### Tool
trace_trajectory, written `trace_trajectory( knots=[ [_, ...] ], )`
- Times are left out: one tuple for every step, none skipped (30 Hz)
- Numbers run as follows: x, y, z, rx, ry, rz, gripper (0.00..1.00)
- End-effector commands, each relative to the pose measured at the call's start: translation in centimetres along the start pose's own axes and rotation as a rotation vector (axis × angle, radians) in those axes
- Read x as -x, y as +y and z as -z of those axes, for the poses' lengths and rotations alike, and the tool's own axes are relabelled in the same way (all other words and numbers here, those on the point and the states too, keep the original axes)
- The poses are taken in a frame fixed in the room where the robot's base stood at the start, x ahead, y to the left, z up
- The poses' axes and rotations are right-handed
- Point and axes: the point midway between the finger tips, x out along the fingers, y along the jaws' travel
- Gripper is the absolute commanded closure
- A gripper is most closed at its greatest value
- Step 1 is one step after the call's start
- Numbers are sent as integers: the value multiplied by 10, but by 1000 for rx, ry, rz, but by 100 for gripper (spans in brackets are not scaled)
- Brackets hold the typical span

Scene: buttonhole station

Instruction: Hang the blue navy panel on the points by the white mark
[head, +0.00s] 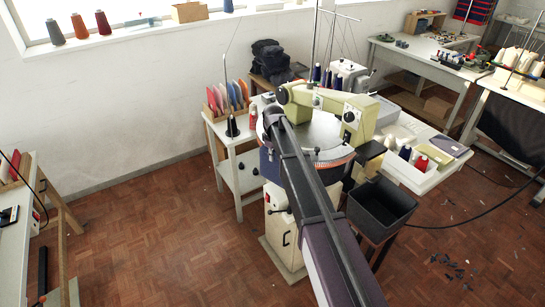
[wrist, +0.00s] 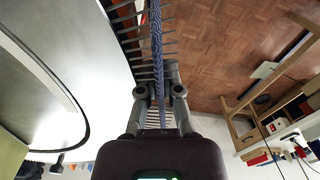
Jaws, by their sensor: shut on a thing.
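The blue navy panel shows in the wrist view as a narrow braided blue edge (wrist: 157,45), seen nearly edge-on. My gripper (wrist: 160,88) is shut on it. The points are a row of thin grey pins (wrist: 125,22) beside the panel, along the rim of the pale round dial (wrist: 60,75). The panel edge crosses in front of some pins; I cannot tell whether any pin goes through it. In the head view, a dark blue patch (head: 269,164), likely the panel, hangs at the dial's near left side. My arm hides the gripper there. I cannot make out the white mark.
The green machine head (head: 325,102) stands over the dial. A black bin (head: 381,207) is at the right of the machine. A small white table (head: 236,150) with a cone and coloured cards stands left. The floor at the left is clear.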

Motion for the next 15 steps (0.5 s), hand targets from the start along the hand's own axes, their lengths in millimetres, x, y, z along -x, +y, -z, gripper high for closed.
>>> trace_trajectory(
  knots=[
    [0, 2, 0, -1, 0, -4, 100],
    [0, 2, 0, -1, 0, -5, 84],
    [0, 2, 0, -2, 0, -5, 72],
    [0, 2, 0, -2, 0, -5, 63],
    [0, 3, 0, -2, 0, -5, 54],
    [0, 3, 0, -2, 1, -6, 51],
    [0, 3, 0, -2, 1, -6, 51],
    [0, 4, 0, -2, 1, -7, 51],
    [0, 4, 0, -2, 1, -8, 51],
    [0, 4, 0, -3, 1, -8, 51],
    [0, 4, 0, -3, 1, -9, 51],
    [0, 5, 0, -3, 0, -9, 51],
    [0, 5, 0, -3, 0, -10, 51],
    [0, 5, 0, -3, 0, -10, 51],
    [0, 6, 0, -4, 1, -10, 51]
  ],
)
